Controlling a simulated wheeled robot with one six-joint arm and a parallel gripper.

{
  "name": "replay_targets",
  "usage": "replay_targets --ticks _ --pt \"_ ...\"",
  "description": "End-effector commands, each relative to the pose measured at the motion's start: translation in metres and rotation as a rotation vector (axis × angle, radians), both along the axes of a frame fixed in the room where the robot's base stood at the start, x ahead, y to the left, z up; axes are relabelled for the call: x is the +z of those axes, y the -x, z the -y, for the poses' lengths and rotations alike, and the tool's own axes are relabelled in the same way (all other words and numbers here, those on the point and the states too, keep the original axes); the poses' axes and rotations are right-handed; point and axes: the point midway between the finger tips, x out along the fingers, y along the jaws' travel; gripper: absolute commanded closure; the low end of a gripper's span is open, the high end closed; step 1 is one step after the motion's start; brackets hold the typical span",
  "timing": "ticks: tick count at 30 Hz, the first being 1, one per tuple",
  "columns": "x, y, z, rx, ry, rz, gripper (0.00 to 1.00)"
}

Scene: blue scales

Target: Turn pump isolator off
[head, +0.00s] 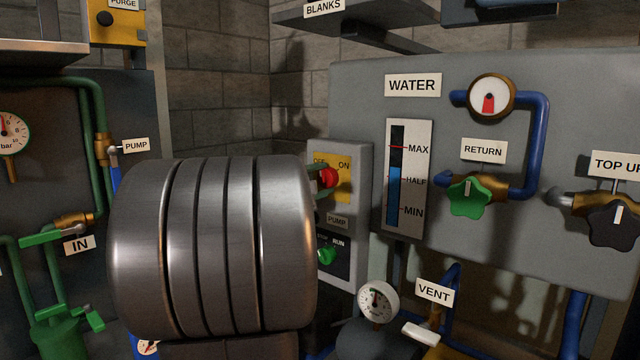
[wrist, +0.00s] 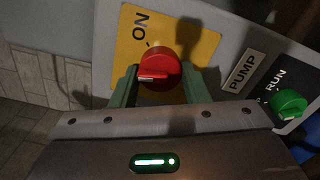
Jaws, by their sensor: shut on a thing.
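The pump isolator is a round red knob (head: 329,178) on a yellow plate (head: 345,192) marked OFF at left and ON at right, on a grey box labelled PUMP. In the wrist view the red knob (wrist: 161,66) sits between the two green fingers of my gripper (wrist: 160,83), which is shut on it. The knob's white mark points left in the wrist view, away from the tick by ON. The OFF label is hidden there. In the head view my large grey wrist covers the area left of the box, and my gripper (head: 321,180) reaches the knob from the left.
Below the isolator is a green RUN knob (head: 326,254), also in the wrist view (wrist: 288,103). The WATER panel (head: 350,90) with a level gauge (head: 408,225) and green RETURN valve (head: 470,197) stands right. A dial gauge (head: 378,299) and VENT valve (head: 422,334) sit below.

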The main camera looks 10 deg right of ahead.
Motion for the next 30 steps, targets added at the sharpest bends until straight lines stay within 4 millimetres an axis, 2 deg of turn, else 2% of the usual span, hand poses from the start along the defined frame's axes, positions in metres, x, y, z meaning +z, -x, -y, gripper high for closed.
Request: replay_targets --ticks 15,30 --pt "-0.0026 0.0003 0.0005 -0.001 0.271 -0.353 0.81" --pt "-0.0042 0.0005 0.0006 0.0 0.376 -0.49 0.81"
